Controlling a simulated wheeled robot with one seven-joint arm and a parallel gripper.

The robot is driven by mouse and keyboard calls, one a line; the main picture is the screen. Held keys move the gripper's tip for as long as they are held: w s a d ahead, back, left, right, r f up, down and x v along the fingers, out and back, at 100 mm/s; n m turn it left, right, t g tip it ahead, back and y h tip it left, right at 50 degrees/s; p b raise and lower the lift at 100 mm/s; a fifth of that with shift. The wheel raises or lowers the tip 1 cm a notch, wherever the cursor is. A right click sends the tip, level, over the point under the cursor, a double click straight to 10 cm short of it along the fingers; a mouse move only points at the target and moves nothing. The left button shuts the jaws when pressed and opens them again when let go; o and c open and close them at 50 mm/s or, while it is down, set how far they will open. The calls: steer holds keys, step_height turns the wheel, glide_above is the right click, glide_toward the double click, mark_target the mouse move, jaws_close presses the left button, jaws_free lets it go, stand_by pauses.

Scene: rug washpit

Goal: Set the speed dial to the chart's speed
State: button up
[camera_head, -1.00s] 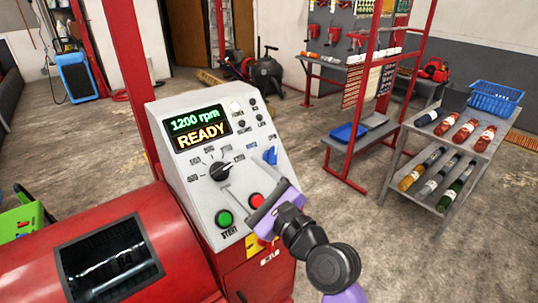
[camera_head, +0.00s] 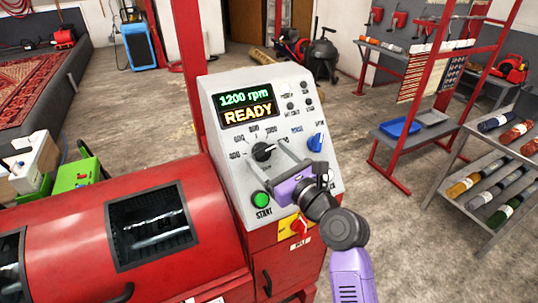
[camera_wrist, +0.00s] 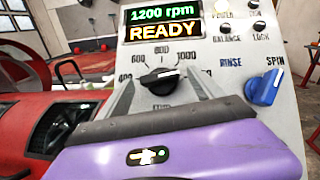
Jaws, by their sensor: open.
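The speed dial (camera_head: 263,151) is a black knob with a white pointer on the grey control panel (camera_head: 232,172). In the wrist view the dial (camera_wrist: 160,80) points right and slightly up, toward the 1200 mark. The display (camera_head: 248,108) reads "1200 rpm" and "READY". My gripper (camera_head: 268,158) is open in front of the panel. In the wrist view its two grey fingers lie to either side of the dial, with the knob showing between their tips; contact cannot be told. My purple gripper body hides the lower right of the panel. No readable speed chart shows.
A blue knob (camera_head: 316,142) marked for rinse and spin sits right of the dial. A green START button (camera_head: 260,199) and a red-yellow switch (camera_head: 297,226) are below. A red drum machine (camera_head: 70,235) adjoins on the left.

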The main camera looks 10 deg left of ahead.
steer(key=shift+w+a, duration=0.25)
steer(key=c, duration=1.4)
